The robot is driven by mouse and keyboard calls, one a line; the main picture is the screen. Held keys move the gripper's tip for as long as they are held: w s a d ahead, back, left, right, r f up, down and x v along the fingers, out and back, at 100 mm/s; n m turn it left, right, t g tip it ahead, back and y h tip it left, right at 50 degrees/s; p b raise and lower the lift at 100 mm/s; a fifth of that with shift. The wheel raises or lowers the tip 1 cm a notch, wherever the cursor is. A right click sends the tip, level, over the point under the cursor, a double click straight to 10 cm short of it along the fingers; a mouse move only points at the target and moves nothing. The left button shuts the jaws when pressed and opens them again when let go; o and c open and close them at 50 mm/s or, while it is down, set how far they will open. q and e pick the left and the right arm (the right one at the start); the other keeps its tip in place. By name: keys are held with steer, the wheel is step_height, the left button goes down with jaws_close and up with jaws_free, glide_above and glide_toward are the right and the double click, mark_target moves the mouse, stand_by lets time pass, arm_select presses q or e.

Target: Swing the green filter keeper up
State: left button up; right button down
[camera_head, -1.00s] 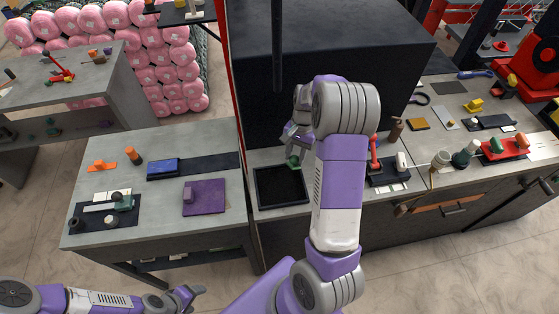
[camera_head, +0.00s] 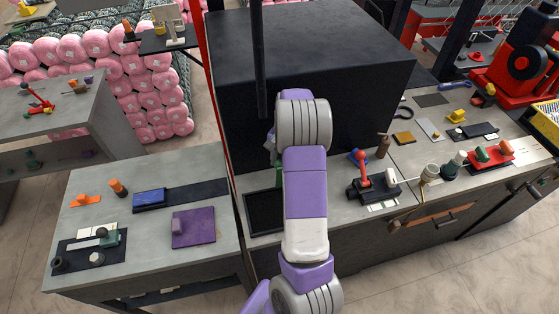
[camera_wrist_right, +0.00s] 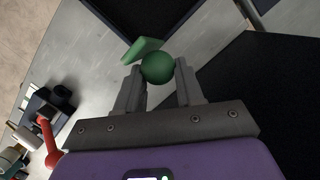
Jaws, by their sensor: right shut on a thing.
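The green filter keeper (camera_head: 279,174) shows as a narrow green strip left of my right arm, at the back edge of the black tray. In the right wrist view, its round green knob (camera_wrist_right: 158,68) sits between my two fingertips, with a flat green part (camera_wrist_right: 141,50) just beyond it. My right gripper (camera_wrist_right: 157,72) is shut on the knob. In the head view, my right forearm hides most of this gripper and part of the keeper. My left gripper is out of view.
The black tray (camera_head: 249,222) lies in the counter before a big black box (camera_head: 310,50). A red-handled device (camera_head: 364,178) stands right of my arm. The left bench holds a purple plate (camera_head: 205,228) and a blue block (camera_head: 149,197).

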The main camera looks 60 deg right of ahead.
steer(key=shift+w+a+f, duration=0.25)
steer(key=shift+a, duration=0.15)
steer(key=c, duration=1.1)
jaws_free()
steer(key=o, duration=0.4)
steer(key=shift+w+a, duration=0.1)
steer(key=shift+w, duration=0.05)
steer(key=shift+v, duration=3.95)
